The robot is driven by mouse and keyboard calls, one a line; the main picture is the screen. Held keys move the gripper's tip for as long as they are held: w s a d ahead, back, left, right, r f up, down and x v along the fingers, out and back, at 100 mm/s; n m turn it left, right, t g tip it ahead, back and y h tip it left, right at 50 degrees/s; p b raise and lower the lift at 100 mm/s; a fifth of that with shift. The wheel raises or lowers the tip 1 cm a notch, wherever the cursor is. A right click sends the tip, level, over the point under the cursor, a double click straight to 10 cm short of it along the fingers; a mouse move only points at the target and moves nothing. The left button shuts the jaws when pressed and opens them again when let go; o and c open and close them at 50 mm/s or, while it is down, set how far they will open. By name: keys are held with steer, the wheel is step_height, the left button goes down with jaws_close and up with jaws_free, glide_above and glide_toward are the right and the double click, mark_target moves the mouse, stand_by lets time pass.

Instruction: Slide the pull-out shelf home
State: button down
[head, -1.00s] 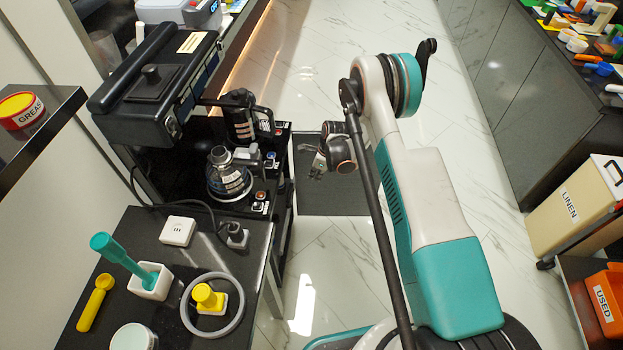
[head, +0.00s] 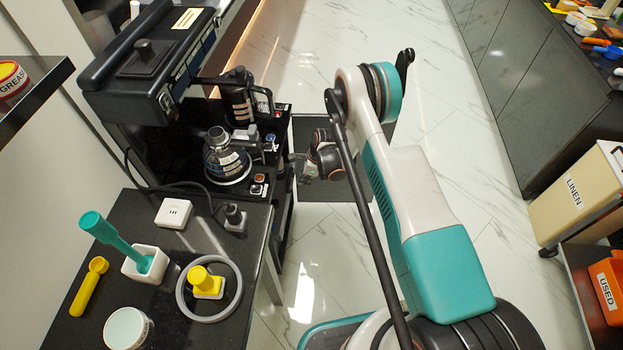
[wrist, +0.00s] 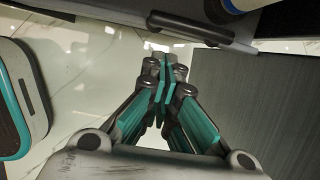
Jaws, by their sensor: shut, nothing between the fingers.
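The pull-out shelf appears to be the black shelf (head: 256,199) under the coffee machine in the head view, carrying a glass carafe (head: 226,160) and a dark flask (head: 237,100). In the wrist view, a dark bar handle (wrist: 190,27) on a grey front runs across the top, probably the shelf's front. My gripper (head: 303,172) is to the right of the shelf in the head view, low over the dark mat. In the wrist view my gripper (wrist: 166,72) is shut and empty, its fingertips just below the bar handle. I cannot tell whether they touch it.
A black counter (head: 180,255) with a white box (head: 172,212), a grey ring (head: 235,310) and a power cord stands in front of the shelf. A dark mat (head: 335,185) lies on the marble floor. A linen bin (head: 575,195) stands right; the middle floor is clear.

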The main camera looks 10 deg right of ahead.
mark_target(289, 181)
steer(key=shift+w+a+f, duration=0.1)
steer(key=shift+w+a, duration=0.05)
steer(key=shift+a, duration=0.3)
steer(key=shift+w+a+f, duration=0.1)
steer(key=shift+w+a, duration=0.05)
steer(key=shift+a, duration=0.3)
steer(key=a, duration=0.2)
steer(key=w+a, duration=0.1)
steer(key=a, duration=0.1)
steer(key=shift+w+a, duration=0.1)
steer(key=shift+w, duration=0.05)
steer(key=shift+d+r, duration=0.2)
steer(key=shift+r, duration=0.35)
steer(key=shift+s+d+r, duration=0.2)
steer(key=shift+d+r, duration=0.5)
steer(key=shift+r, duration=0.25)
steer(key=s+d, duration=0.3)
steer(key=d, duration=0.7)
steer(key=shift+s+d, duration=0.25)
steer(key=shift+d, duration=0.05)
